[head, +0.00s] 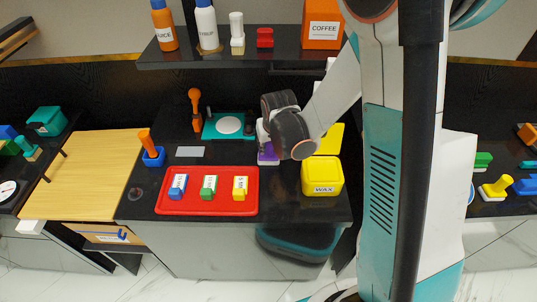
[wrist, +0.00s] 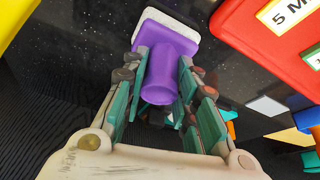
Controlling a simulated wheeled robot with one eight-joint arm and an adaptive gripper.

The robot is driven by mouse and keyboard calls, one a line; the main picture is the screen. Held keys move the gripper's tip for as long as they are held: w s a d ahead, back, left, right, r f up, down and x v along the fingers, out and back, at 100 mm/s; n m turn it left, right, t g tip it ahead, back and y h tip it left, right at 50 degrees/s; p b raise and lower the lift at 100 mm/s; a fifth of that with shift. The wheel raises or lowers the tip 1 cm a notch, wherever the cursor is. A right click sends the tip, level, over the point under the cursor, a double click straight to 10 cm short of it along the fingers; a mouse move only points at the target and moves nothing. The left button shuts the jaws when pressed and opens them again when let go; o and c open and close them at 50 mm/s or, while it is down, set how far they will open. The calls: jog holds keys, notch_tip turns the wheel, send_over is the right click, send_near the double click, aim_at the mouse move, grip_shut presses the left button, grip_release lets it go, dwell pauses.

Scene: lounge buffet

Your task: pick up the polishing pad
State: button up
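The polishing pad has a purple body and handle with a white pad along its far edge. It stands on the dark counter, and its purple part (head: 268,155) shows just below my gripper in the head view. In the wrist view the purple handle (wrist: 162,76) sits between the two teal-lined fingers of my gripper (wrist: 163,72). The fingers are close along both sides of the handle. I cannot tell whether they press on it. In the head view my wrist hides most of the gripper and part of the pad.
A red tray (head: 207,205) with several small labelled blocks lies left of the pad. A yellow WAX box (head: 322,177) stands close on the right. A teal board with a white disc (head: 229,124) lies behind left. A shelf (head: 215,57) with bottles and a COFFEE box hangs above.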

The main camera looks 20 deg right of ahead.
grip_shut()
jog(key=shift+r, duration=0.15)
jog(key=shift+r+p, duration=0.4)
jog(key=shift+r, duration=0.25)
notch_tip(320, 180, up, 2)
jog(key=shift+r+p, duration=0.2)
jog(key=shift+p, duration=0.45)
jog(key=s+a, duration=0.1)
jog(key=s, duration=1.7)
jog(key=shift+f+p, duration=0.25)
jog(key=shift+p, duration=0.05)
jog(key=shift+o, duration=0.4)
grip_release()
